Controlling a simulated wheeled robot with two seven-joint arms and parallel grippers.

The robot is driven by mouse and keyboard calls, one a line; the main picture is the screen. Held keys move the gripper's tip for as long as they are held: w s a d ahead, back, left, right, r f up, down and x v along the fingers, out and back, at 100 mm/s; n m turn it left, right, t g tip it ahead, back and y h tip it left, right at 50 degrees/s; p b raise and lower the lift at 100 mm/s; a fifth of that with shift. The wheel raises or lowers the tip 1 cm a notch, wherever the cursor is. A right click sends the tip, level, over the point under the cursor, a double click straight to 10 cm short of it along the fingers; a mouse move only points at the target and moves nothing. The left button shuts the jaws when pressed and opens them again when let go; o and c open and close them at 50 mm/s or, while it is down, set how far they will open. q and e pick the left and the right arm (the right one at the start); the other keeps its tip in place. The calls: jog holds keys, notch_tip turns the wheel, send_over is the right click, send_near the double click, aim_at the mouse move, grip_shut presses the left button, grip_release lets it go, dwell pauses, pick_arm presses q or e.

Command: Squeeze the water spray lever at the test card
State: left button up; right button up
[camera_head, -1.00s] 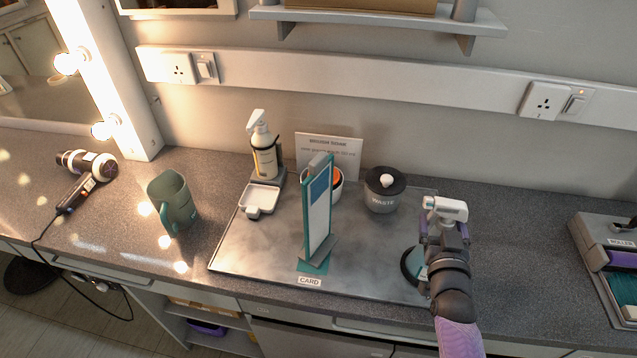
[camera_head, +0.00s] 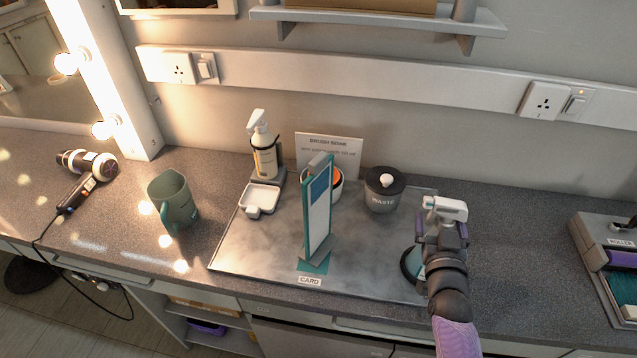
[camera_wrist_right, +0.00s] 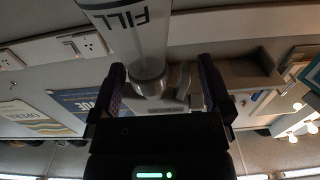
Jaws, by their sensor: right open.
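The test card (camera_head: 318,213) stands upright in a teal and grey holder on the metal tray, behind a "CARD" label. A white spray head (camera_head: 447,208) shows at the tray's right edge, at the top of my right gripper (camera_head: 443,226). In the right wrist view, a pale bottle (camera_wrist_right: 140,38) marked "FILL" appears upside down, with its neck and a slim lever-like part between my open fingers (camera_wrist_right: 162,85). Contact with the fingers is unclear. In the head view my right gripper and arm hide most of the bottle. My left gripper is out of view.
On the tray (camera_head: 250,245) are a white dish (camera_head: 259,198) and a grey waste pot (camera_head: 384,190); another pump bottle (camera_head: 265,158) stands at its back left. A teal jug (camera_head: 174,202) stands left, and a roller tray (camera_head: 606,262) lies right. The tray between card and gripper looks clear.

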jog(key=shift+s+r, duration=0.1)
jog(key=shift+s, duration=0.1)
jog(key=p+v, duration=0.4)
jog(key=v, duration=0.2)
jog(key=shift+s, duration=0.25)
jog(key=shift+a, duration=0.1)
